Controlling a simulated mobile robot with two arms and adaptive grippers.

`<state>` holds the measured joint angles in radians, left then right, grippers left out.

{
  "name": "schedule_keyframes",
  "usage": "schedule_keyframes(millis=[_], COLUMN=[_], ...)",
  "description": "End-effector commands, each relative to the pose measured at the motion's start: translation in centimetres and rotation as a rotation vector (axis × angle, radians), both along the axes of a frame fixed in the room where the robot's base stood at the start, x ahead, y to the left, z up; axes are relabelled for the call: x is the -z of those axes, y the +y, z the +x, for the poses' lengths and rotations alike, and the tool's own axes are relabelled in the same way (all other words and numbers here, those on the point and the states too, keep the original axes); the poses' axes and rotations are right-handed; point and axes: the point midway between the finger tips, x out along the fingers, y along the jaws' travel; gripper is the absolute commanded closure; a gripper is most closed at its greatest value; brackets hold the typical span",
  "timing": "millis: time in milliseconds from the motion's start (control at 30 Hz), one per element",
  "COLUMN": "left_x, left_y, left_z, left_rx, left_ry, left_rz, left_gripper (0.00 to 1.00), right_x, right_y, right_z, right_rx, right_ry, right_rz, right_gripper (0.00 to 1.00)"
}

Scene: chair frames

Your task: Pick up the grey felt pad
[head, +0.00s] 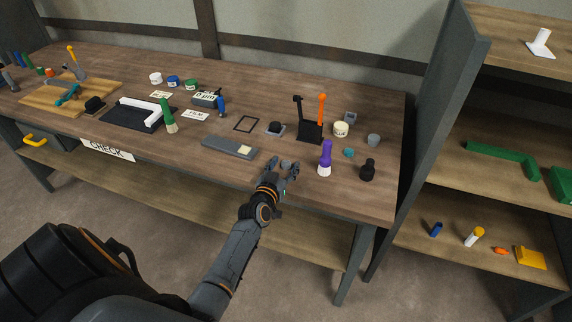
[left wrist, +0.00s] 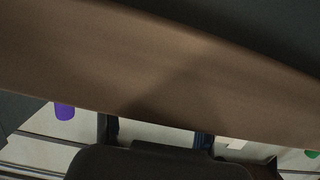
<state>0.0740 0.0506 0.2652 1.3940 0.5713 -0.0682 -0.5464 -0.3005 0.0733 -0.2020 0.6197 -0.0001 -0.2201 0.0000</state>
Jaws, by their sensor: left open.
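A small grey round piece (head: 286,163), which looks like the grey felt pad, lies on the workbench near its front edge. My left gripper (head: 284,168) is open at the bench's front edge, its fingers on either side of the pad in the head view. I cannot tell how high the fingers are above the bench or whether they touch the pad. The pad does not show clearly in the left wrist view, where a brown surface and dark gripper parts fill most of the picture. My right gripper is not in view.
A purple-and-white bottle (head: 325,159) stands just right of the gripper, with a teal piece (head: 348,153) and a black bottle (head: 367,170) beyond. A grey flat block (head: 229,147) lies to the left. A black holder (head: 310,131) stands behind. A shelf unit (head: 425,130) borders the right.

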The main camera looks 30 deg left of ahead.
Motion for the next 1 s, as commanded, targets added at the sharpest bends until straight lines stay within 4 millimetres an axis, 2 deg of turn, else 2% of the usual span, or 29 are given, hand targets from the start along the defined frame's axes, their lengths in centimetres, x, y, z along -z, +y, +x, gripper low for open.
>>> schedule_keyframes(millis=[67,267,300,767,967,1000], left_x=[0.0,0.0,0.0,-0.6,-3.4,-4.0], left_y=[0.0,0.0,0.0,0.0,0.0,0.2], left_z=[0.0,0.0,-0.1,0.0,0.0,-0.7], left_rx=[0.000,0.000,0.000,-0.001,-0.003,-0.002], left_ry=[0.000,0.000,0.000,-0.003,-0.007,-0.003], left_rz=[0.000,0.000,0.000,-0.001,-0.002,0.001], left_gripper=[0.44,0.83,0.84,0.85,0.85,0.85], right_x=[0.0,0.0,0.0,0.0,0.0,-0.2], right_y=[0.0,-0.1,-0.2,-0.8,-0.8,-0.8], right_z=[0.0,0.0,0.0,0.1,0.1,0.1], right_rx=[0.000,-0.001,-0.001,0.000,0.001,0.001], right_ry=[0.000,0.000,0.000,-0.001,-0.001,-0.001], right_rz=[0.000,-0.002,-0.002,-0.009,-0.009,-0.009], right_gripper=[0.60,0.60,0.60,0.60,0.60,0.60])
